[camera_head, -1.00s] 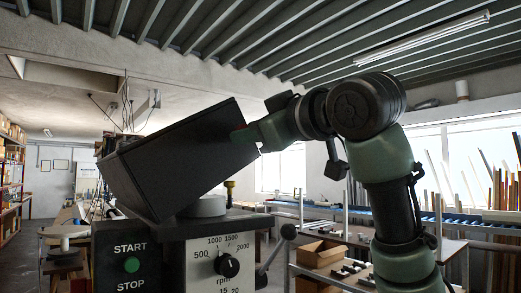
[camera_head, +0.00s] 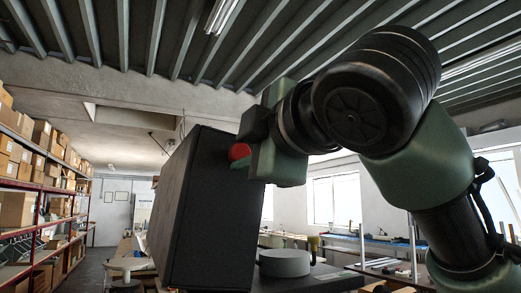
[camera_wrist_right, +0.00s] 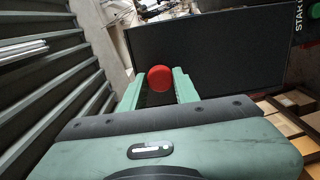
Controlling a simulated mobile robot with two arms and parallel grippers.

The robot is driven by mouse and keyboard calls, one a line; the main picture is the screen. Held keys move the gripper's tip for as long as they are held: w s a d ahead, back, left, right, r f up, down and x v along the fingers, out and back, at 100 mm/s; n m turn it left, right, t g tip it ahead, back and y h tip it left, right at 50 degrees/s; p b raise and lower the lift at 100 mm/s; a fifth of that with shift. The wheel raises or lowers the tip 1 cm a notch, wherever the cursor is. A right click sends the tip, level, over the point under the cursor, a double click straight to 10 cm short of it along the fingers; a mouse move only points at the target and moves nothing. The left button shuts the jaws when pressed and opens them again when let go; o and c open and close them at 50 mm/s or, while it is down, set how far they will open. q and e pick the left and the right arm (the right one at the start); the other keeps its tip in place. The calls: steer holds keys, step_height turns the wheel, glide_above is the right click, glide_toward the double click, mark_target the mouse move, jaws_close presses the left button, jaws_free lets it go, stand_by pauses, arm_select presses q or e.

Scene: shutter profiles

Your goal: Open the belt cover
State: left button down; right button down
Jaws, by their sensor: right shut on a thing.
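The belt cover (camera_head: 218,215) is a dark box, swung up and standing steeply on its edge above the machine in the head view. A red knob (camera_head: 239,152) sits near its upper right edge. My right gripper (camera_head: 245,160) is shut on the red knob. In the right wrist view, the knob (camera_wrist_right: 159,78) lies between the green fingers (camera_wrist_right: 157,92), with the dark cover face (camera_wrist_right: 220,55) beyond. A pale grey round pulley (camera_head: 285,263) is exposed beside the cover. My left gripper is not in view.
The dark machine top (camera_head: 325,278) carries a small yellow-topped part (camera_head: 313,242) behind the pulley. Shelves with boxes (camera_head: 40,165) stand at the far left. A workbench (camera_head: 385,250) lies behind at right. Open air surrounds the cover's upper edge.

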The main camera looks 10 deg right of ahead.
steer(key=shift+s+a+n, duration=0.2)
steer(key=shift+a+n, duration=0.1)
steer(key=shift+a, duration=0.2)
steer(key=shift+s+a+n, duration=0.2)
steer(key=shift+a+n, duration=0.1)
steer(key=shift+a, duration=0.15)
steer(key=shift+s+a+f, duration=0.1)
steer(key=shift+a, duration=0.15)
steer(key=c, duration=1.1)
jaws_free()
steer(key=shift+o, duration=0.2)
steer(key=shift+f, duration=0.1)
